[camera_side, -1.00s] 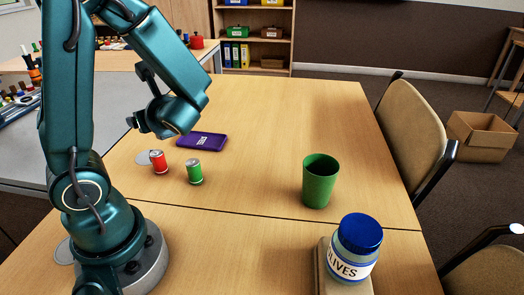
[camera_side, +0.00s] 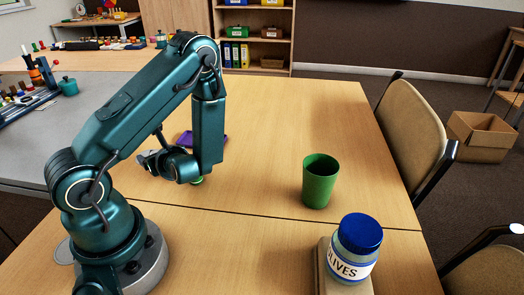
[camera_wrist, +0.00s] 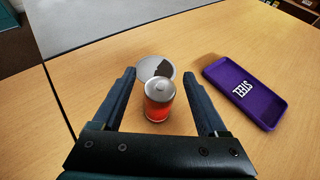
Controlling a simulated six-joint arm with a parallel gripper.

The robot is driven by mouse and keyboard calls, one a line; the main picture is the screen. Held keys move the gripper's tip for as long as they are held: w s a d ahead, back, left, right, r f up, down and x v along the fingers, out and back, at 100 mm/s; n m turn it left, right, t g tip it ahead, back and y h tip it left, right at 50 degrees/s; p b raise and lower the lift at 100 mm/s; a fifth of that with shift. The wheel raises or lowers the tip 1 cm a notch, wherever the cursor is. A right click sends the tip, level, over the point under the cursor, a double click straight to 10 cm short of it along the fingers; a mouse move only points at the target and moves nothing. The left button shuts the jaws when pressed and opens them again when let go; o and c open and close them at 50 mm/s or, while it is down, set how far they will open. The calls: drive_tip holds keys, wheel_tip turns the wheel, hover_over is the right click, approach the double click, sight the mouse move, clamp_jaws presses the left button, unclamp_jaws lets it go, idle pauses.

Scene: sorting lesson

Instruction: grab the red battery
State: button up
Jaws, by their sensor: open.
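The red battery (camera_wrist: 158,101) stands upright on the table in the wrist view, red with a silver top. My gripper (camera_wrist: 163,76) is open, with one finger on each side of the battery and a visible space on both sides. Whether the fingers are low enough to be level with the battery is hard to tell. In the side view my gripper (camera_side: 146,163) is low over the table, and the red battery is hidden behind my arm there.
A purple phone-like case (camera_wrist: 245,90) lies right of the battery. A grey disc (camera_wrist: 155,67) lies just behind it. A green cup (camera_side: 320,182) and a blue-lidded olives jar (camera_side: 354,250) stand farther right.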

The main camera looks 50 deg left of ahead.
drive_tip(key=shift+x, duration=1)
clamp_jaws()
drive_tip(key=shift+r, duration=0.2)
